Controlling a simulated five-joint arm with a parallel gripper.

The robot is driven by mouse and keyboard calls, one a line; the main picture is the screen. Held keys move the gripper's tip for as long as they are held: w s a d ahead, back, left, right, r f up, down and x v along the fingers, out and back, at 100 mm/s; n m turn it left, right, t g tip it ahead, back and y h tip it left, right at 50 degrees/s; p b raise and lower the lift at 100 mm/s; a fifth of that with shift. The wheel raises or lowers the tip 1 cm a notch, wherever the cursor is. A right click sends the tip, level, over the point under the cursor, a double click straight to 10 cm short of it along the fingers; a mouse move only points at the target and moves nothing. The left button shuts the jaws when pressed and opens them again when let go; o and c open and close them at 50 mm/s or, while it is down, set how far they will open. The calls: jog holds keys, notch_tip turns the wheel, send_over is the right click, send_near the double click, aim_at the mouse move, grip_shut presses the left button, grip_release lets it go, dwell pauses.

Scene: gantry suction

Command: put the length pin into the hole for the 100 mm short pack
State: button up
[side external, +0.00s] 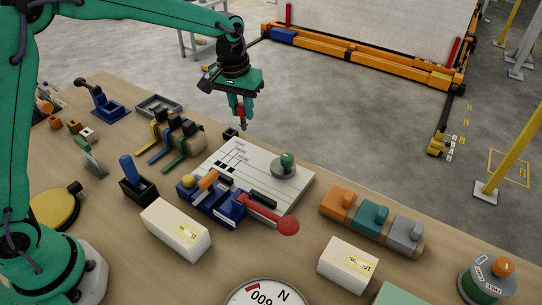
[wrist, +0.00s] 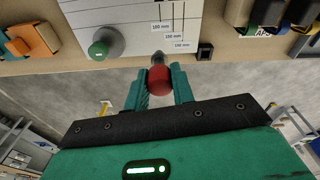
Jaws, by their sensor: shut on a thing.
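My gripper (side external: 241,112) is shut on the length pin, which has a red round head and a dark grey shaft. In the wrist view the pin (wrist: 158,80) sits between the two green fingertips (wrist: 158,88), its shaft pointing toward the board. In the side view the pin (side external: 242,124) hangs in the air near the board's far edge. The pale board (side external: 290,187) carries printed lines and length labels. The label reading 100 mm (wrist: 162,27) shows in the wrist view, with other labels beside it. I cannot make out the hole for 100 mm clearly.
A green knob on a grey disc (side external: 287,163) stands on the board. A blue clamp with a red-handled lever (side external: 270,215) lies along its near edge. A small black square block (wrist: 205,51) is beside the board. Yellow, blue and green tools (side external: 178,140) stand to the left.

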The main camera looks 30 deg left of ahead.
jog(key=s+f, duration=0.2)
jog(key=s, duration=0.4)
jog(key=shift+s, duration=0.15)
dwell(0.3)
jog(key=shift+f, duration=0.2)
jog(key=shift+f, duration=2.7)
jog(key=shift+f, duration=1.65)
dwell(0.7)
jog(key=o, duration=1.1)
jog(key=shift+c, duration=0.2)
jog(key=shift+r, duration=0.15)
